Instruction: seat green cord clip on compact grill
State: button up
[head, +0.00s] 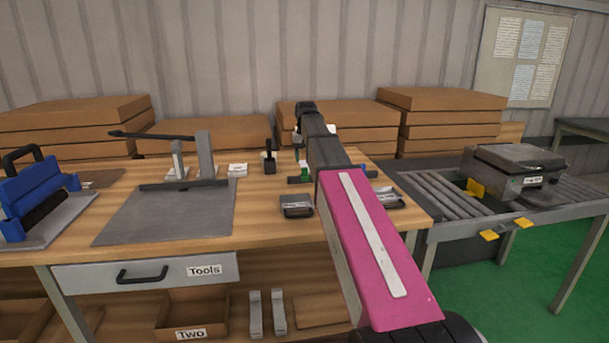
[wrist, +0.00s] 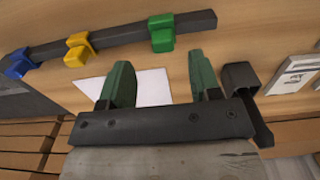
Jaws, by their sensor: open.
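The green cord clip (wrist: 162,32) sits on a dark rail (wrist: 120,43) in the wrist view. It also shows in the head view (head: 304,168), on the workbench just left of my arm. My gripper (wrist: 160,82) is open and empty, its two green fingers spread apart, with the green clip beyond them and not between them. My arm hides the gripper in the head view. The compact grill (head: 514,168), dark with a closed lid and a small front label, stands on the roller table at the right.
Yellow (wrist: 77,50) and blue (wrist: 18,64) clips share the rail. A dark post (wrist: 241,80) stands close beside the right finger. Yellow tabs (head: 489,236) stick out from the roller table (head: 440,200).

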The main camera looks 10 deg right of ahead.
aim_at(305, 168)
jog(key=shift+w+a+f, duration=0.1)
jog(key=shift+a+f, duration=0.05)
jog(key=shift+f, duration=2.5)
jog(key=c, duration=1)
